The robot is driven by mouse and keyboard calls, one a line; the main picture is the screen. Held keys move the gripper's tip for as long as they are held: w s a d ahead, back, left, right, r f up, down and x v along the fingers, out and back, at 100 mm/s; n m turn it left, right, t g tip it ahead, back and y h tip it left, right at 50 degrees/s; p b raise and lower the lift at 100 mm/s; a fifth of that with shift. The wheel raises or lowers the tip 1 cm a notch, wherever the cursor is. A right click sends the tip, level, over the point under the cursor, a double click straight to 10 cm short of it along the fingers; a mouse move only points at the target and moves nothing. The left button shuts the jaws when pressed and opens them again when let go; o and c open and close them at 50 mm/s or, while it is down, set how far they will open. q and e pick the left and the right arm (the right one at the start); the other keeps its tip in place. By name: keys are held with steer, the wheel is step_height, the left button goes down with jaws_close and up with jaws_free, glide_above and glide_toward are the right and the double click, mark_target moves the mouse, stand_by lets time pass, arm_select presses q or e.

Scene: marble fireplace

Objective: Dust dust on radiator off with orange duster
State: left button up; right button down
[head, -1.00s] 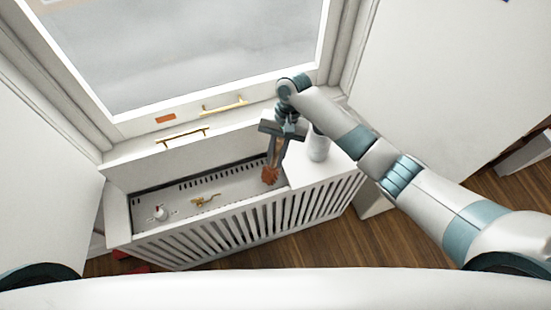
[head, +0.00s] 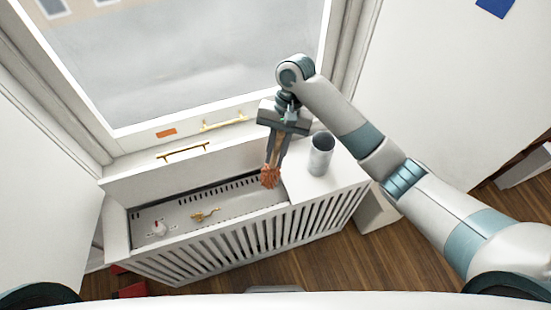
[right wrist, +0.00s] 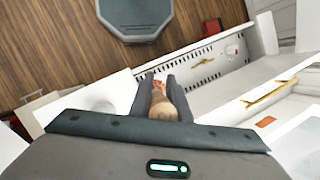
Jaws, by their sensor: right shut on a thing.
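The radiator (head: 180,215) is a pale unit with a slotted top, set inside a white slatted cover (head: 235,250) whose lid stands raised at the back. I cannot make out dust on it at this size. My right gripper (head: 278,148) is shut on the wooden handle of the orange duster (head: 270,177). The duster's bristles point down over the right end of the open part; I cannot tell if they touch. In the right wrist view, the handle (right wrist: 163,108) shows end-on between the fingers. My left gripper is not in view.
A grey cup (head: 320,155) stands on the closed right part of the cover, close beside my right gripper. The window (head: 200,60) rises behind. Wooden floor lies in front.

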mark_target(277, 140)
steer(key=shift+r, duration=2.45)
steer(key=shift+f, duration=0.1)
